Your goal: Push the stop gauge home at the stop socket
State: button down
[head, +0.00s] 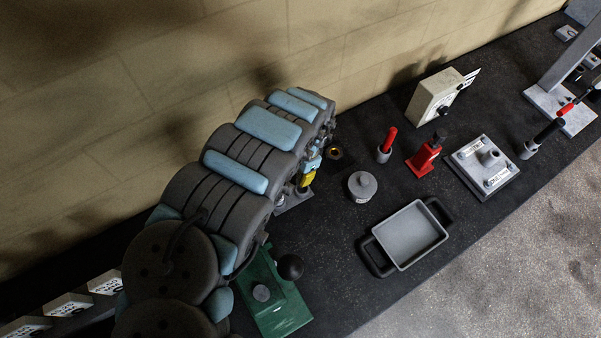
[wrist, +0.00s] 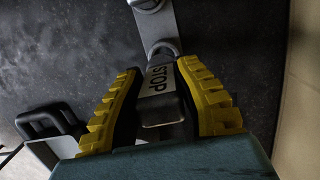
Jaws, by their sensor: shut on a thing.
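My gripper (wrist: 158,82) is shut on the stop gauge (wrist: 160,78), a dark bar with a pale label reading STOP, held between its two yellow-ribbed fingers. The gauge's far end meets a round grey fitting (wrist: 164,46) on a narrow grey plate (wrist: 160,20), which looks like the stop socket. I cannot tell how deep the end sits in it. In the head view my gripper (head: 308,178) is low over the bench beside a small grey plate (head: 293,201). My arm hides most of the gauge and socket there.
A grey tray (head: 410,236) with black handles, a lidded grey pot (head: 362,186) and a brass ring (head: 334,153) lie right of my gripper. A green base with a black knob (head: 290,266) is nearer. A red jack (head: 424,158) stands farther right. The wall is behind.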

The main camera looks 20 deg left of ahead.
jog(key=shift+f+b, duration=0.35)
jog(key=shift+f, duration=0.45)
jog(key=shift+p, duration=0.45)
dwell(1.2)
jog(key=shift+f+b, duration=1.35)
jog(key=shift+f, duration=0.5)
jog(key=c, duration=0.8)
grip_release()
jog(key=shift+r, duration=0.1)
jog(key=shift+w+d+r, duration=0.2)
jog(key=shift+w+r, duration=0.05)
jog(key=shift+r, duration=1.7)
jog(key=shift+w+d+r, duration=0.15)
jog(key=shift+w+r, duration=0.15)
jog(key=shift+r, duration=1.7)
jog(key=shift+w+d+r, duration=0.2)
jog(key=shift+w+r, duration=0.05)
jog(key=shift+r, duration=1.7)
